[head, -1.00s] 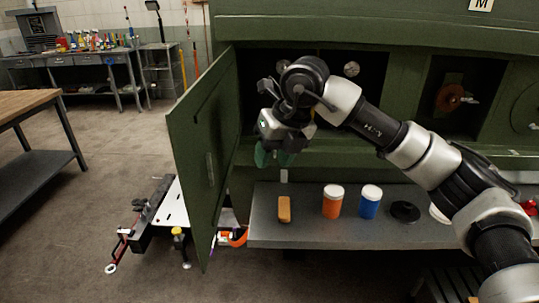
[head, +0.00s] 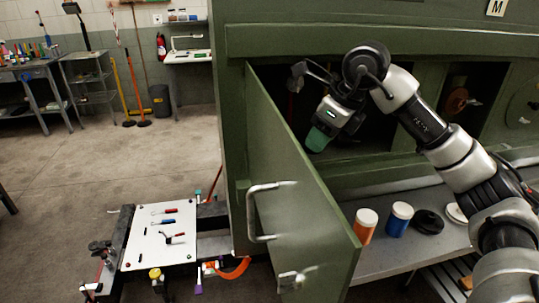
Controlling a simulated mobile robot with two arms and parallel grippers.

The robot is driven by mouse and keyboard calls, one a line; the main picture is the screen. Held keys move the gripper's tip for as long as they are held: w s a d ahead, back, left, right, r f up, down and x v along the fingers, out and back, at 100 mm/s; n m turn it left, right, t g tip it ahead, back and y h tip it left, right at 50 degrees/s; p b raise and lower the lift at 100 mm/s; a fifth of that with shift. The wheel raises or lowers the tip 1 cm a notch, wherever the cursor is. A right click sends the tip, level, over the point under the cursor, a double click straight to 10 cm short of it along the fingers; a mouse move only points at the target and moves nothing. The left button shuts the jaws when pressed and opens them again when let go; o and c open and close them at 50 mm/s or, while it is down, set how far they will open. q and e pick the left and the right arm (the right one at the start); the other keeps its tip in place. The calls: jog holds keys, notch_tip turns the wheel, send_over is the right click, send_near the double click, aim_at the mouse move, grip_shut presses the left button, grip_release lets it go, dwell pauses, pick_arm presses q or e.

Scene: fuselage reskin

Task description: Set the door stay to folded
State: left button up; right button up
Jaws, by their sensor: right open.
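The green door (head: 310,190) stands ajar on the green fuselage panel, hinged at its left. Its outer face is toward me, with a silver bar handle (head: 262,212) and a small latch fitting (head: 290,281) near the bottom. I cannot make out the door stay; the inner side of the door is hidden. My right gripper (head: 318,138), with green fingertips, is beyond the door's top edge, in front of the dark opening (head: 372,135). It is open and I see nothing between its fingers. My left gripper is not in view.
A grey shelf (head: 385,262) right of the door holds an orange jar (head: 366,224), a blue jar (head: 398,219) and a black disc (head: 427,222). A low cart (head: 135,258) with tools stands left of the door. The floor farther left is clear.

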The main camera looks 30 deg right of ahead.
jog(key=x, duration=0.3)
jog(key=p+x, duration=0.1)
jog(key=x, duration=0.2)
jog(key=p+x, duration=0.1)
jog(key=x, duration=0.2)
jog(key=shift+d+f, duration=0.1)
jog(key=shift+d, duration=0.3)
jog(key=shift+f, duration=0.45)
jog(key=c, duration=0.4)
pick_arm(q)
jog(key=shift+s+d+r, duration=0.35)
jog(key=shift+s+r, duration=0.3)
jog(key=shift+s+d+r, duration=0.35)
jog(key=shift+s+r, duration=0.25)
pick_arm(e)
grip_shut()
